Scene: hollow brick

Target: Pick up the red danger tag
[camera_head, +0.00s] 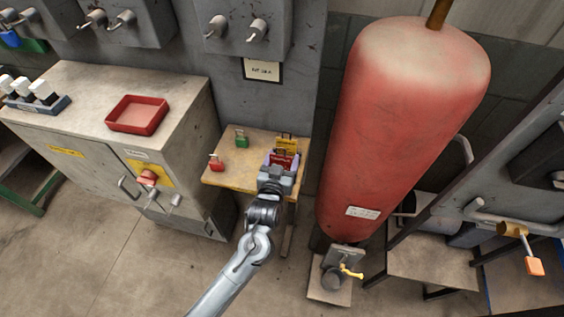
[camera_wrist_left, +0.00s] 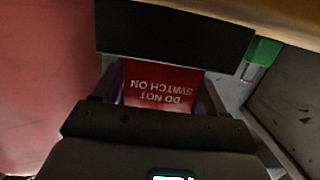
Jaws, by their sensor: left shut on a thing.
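The red danger tag (camera_head: 283,160) is at the right part of a small wooden table, at the tip of my left gripper (camera_head: 279,170). In the left wrist view the tag (camera_wrist_left: 160,88) shows upside-down white lettering, "DO NOT SWITCH ON", and sits between the jaws of my left gripper (camera_wrist_left: 155,100). The gripper is shut on it. Part of the tag is hidden by the gripper and a dark bar. I cannot tell whether the tag still touches the table. My right gripper is in neither view.
The wooden table (camera_head: 233,179) also holds a red padlock (camera_head: 216,163), a green padlock (camera_head: 241,138) and yellow items (camera_head: 287,142) just behind the tag. A large red cylinder (camera_head: 400,120) stands close on the right. A cabinet (camera_head: 85,90) with a red tray (camera_head: 137,129) is left.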

